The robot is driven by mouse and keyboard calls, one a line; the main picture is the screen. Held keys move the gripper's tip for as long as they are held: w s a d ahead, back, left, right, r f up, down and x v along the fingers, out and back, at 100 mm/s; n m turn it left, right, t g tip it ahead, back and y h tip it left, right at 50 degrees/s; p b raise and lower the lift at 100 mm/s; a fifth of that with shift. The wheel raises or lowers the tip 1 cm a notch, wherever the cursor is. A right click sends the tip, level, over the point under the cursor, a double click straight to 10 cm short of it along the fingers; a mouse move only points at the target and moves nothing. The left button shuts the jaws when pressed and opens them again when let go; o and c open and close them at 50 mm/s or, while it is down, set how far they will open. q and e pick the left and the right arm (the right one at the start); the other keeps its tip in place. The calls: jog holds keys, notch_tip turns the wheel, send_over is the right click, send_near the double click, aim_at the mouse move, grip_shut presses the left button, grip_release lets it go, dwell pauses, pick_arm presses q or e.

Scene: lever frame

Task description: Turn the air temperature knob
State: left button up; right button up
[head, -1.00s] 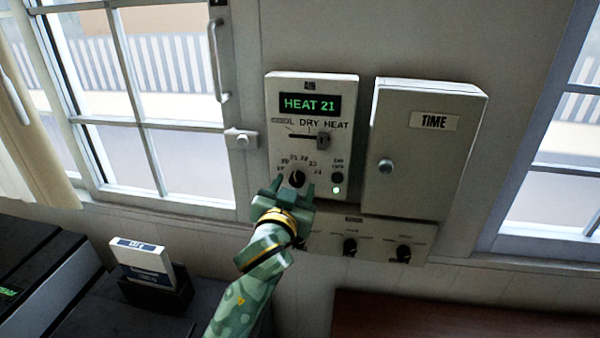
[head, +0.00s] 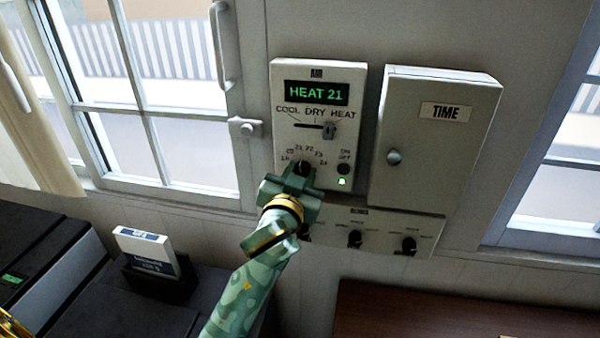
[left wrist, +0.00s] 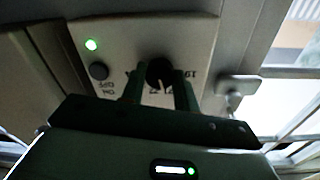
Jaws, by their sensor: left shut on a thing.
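The white air panel (head: 286,128) on the wall shows HEAT 21 on its green display (head: 317,94). Its slider (head: 329,130) stands at HEAT. The black temperature knob (head: 304,168) sits below, ringed by printed numbers. My left gripper (head: 300,176) is at the knob from below, with its fingers shut around it. In the left wrist view the knob (left wrist: 159,73) shows between the two fingers (left wrist: 158,92), with a light pointer mark. My right gripper is not clearly in view; only a gold-banded bit of my body shows at the lower left edge.
A closed TIME box (head: 436,145) with a round knob stands right of the panel. A lower panel with dark knobs (head: 355,239) is just beneath. Windows flank the wall. A boxed cartridge (head: 147,250) sits in a dark holder at left. A brown surface (head: 420,312) lies below.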

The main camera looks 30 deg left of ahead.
pick_arm(q)
jog(key=m+p, duration=0.2)
jog(key=shift+r+p, duration=0.15)
jog(key=shift+p, duration=0.15)
jog(key=shift+m+p, duration=0.9)
jog(key=shift+m, duration=0.9)
jog(key=o, duration=0.9)
jog(key=shift+c, duration=0.2)
jog(key=shift+o, duration=0.5)
jog(key=shift+w+f, duration=0.15)
jog(key=shift+f, duration=0.05)
jog(key=shift+p, duration=0.3)
